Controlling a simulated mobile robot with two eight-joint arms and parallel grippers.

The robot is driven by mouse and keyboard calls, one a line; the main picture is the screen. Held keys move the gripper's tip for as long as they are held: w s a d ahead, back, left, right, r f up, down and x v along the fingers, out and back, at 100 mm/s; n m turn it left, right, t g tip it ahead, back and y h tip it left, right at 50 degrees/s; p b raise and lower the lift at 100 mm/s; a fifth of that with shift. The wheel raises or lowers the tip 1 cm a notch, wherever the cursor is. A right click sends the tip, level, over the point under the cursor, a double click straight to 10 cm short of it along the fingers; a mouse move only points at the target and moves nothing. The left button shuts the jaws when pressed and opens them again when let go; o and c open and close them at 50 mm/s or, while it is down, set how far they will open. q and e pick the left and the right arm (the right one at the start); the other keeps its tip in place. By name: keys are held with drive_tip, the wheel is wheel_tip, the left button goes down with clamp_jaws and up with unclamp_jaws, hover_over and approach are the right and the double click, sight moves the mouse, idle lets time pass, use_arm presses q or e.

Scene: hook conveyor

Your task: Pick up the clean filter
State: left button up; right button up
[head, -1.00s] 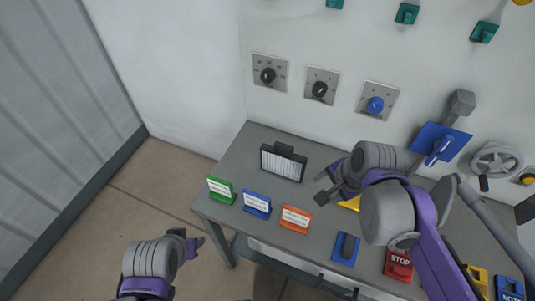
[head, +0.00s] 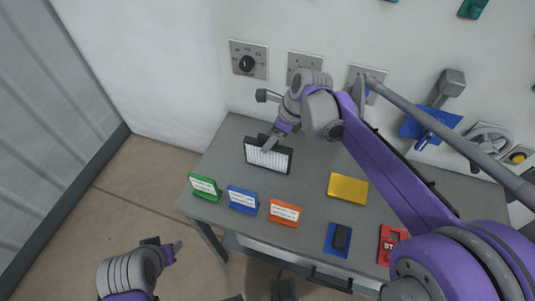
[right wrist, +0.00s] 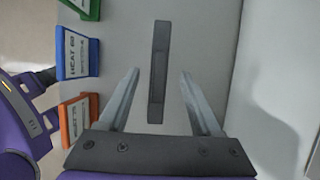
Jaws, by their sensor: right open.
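The filter (head: 267,157) is a pale ribbed panel in a black frame, standing upright on the grey table with its face toward the front. In the right wrist view its dark top edge (right wrist: 158,60) shows as a narrow bar. My right gripper (head: 270,121) is open and empty just above and behind the filter. In the right wrist view the filter's bar lies between the lines of the two open fingers (right wrist: 158,76); I cannot tell whether they touch it. My left gripper (head: 165,246) is low at the left, off the table, its jaw opening unclear.
Green (head: 204,187), blue (head: 242,200) and orange (head: 284,212) label stands line the table's front left. A yellow block (head: 347,189), a blue holder (head: 338,239) and a red stop sign (head: 389,243) lie further right. The wall with knobs (head: 247,63) rises behind.

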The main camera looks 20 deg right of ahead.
sight(268, 152)
drive_tip(key=x, duration=0.5)
drive_tip(key=shift+a, duration=0.15)
drive_tip(key=shift+r, duration=0.1)
clamp_jaws()
